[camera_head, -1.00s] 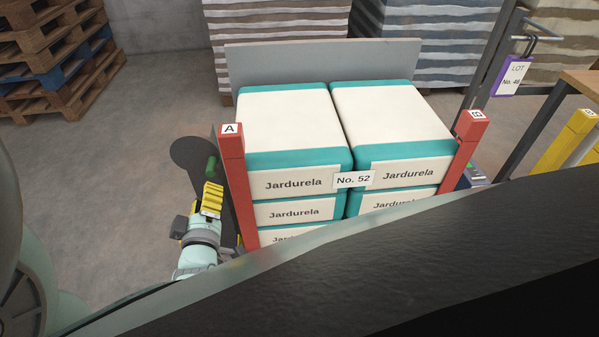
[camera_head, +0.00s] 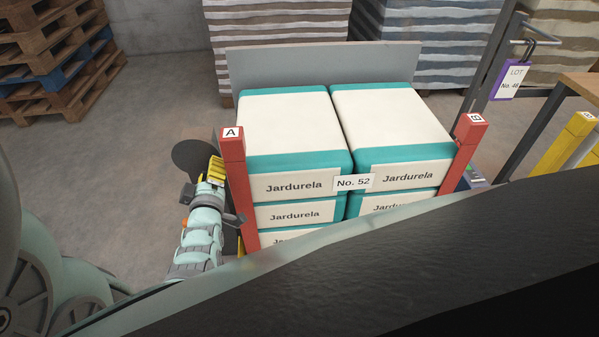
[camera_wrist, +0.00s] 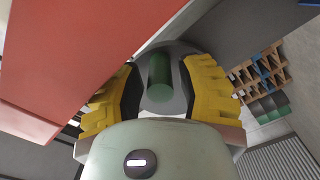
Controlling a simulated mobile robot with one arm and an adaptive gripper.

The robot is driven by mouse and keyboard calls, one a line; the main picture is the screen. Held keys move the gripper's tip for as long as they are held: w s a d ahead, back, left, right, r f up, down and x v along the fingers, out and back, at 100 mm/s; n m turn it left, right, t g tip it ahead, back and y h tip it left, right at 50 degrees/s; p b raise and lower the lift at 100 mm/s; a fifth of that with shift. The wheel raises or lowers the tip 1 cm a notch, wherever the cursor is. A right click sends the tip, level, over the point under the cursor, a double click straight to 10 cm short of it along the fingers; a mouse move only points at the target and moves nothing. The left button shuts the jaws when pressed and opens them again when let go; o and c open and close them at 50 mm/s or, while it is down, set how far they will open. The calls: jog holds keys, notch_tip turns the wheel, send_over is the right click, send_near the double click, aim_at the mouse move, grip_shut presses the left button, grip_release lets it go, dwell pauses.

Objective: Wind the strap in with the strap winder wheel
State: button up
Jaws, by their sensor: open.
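The strap winder wheel is a dark grey disc (camera_head: 188,155) beside the red post A, partly hidden behind my gripper (camera_head: 217,168) in the head view. In the wrist view its grey face (camera_wrist: 180,52) lies ahead, with a green handle (camera_wrist: 158,78) standing out toward me. My gripper (camera_wrist: 157,92) is open, with one yellow finger on each side of the handle. Gaps show between the fingers and the handle, and I cannot see contact. The handle is hidden in the head view. I cannot make out the strap.
Red post A (camera_head: 233,165) stands close right of my gripper; its red side (camera_wrist: 70,60) fills the wrist view's upper left. White-teal sacks (camera_head: 290,125) labelled Jardurela stand between it and red post B (camera_head: 466,150). Open floor lies left, with wooden pallets (camera_head: 60,65) farther back.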

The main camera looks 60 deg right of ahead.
jog(key=shift+o, duration=0.3)
grip_shut()
jog(key=shift+f+m, duration=0.15)
jog(key=shift+m, duration=0.15)
